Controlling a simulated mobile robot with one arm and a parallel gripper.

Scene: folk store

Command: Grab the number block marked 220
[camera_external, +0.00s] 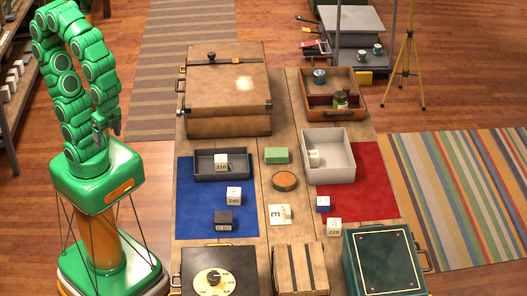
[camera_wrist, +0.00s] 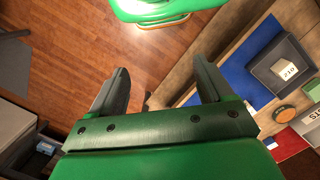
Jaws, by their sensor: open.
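The white number block marked 220 (camera_external: 334,227) sits on the right side of the long wooden table, at the near edge of the red mat and left of the dark green case. I cannot make it out in the wrist view. My gripper (camera_external: 114,127) is at the far left, beside my base and clear of the table, well away from the block. In the wrist view my gripper (camera_wrist: 162,82) is open, with nothing between its fingers.
Similar blocks are a 240 block (camera_external: 234,194) on the blue mat and a 210 block (camera_external: 221,160) in a dark tray (camera_external: 240,176). A small blue-and-white block (camera_external: 323,204), letter card (camera_external: 279,214) and dark green case (camera_external: 383,262) are near the 220 block.

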